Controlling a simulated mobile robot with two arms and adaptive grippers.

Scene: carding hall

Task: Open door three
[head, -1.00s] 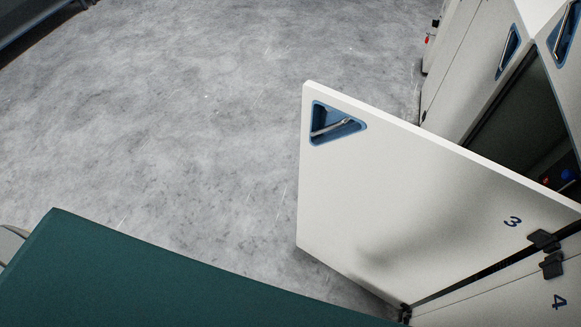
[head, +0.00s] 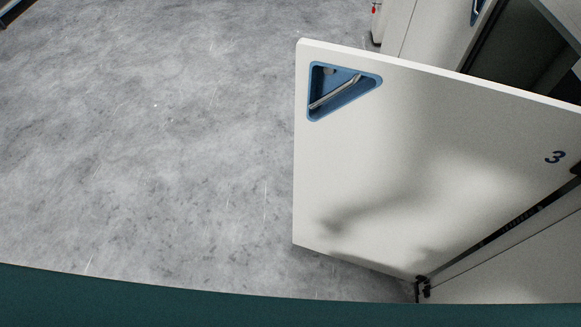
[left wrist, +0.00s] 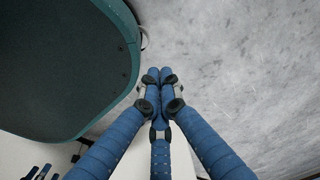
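Door three (head: 430,170) is a pale panel marked with a dark 3 in the head view. It stands swung out from the cabinet row, over the floor. Its blue triangular recess with a metal bar handle (head: 338,90) is at its upper left corner. No gripper shows in the head view. In the left wrist view my left gripper (left wrist: 160,75) has blue fingers with their tips together and nothing visible between them. A white surface lies below it; I cannot tell if it is the door. I cannot tell whether the gripper touches anything.
The grey floor (head: 150,150) left of the door is open. Behind the door is a dark cabinet opening (head: 520,50) beside another pale panel (head: 430,30) with a blue recess. A pale panel (head: 520,260) adjoins door three at lower right. Small dark blue shapes (left wrist: 40,172) are unclear.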

